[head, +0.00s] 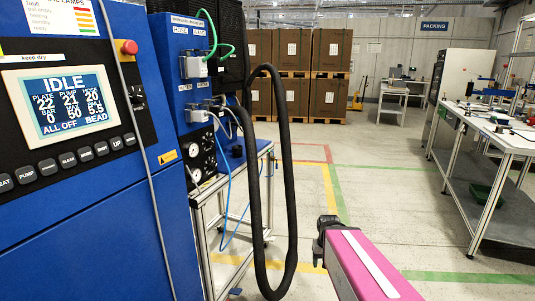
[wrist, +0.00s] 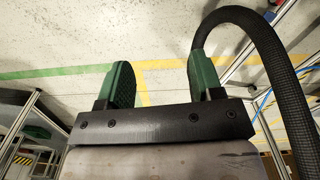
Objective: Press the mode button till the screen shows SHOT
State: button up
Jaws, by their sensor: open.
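The screen (head: 62,103) on the blue machine at the left of the head view reads IDLE, with ALL OFF and BEAD on its bottom line. A slanted row of dark buttons (head: 68,160) runs below it. Their labels are small, and I cannot tell for sure which one is the mode button. My gripper (wrist: 160,72) shows in the wrist view with two green fingers wide apart and nothing between them. It points over the floor, and no button or screen is in that view. In the head view, my pink arm is at lower right, well away from the buttons.
A black hose (head: 252,200) hangs in a loop between the panel and my arm; it also shows beside the right finger in the wrist view (wrist: 285,75). A red knob (head: 129,47) sits right of the screen. A workbench (head: 490,125) stands at right. The middle floor is clear.

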aim_at(85, 154)
jog(key=u, duration=2.4)
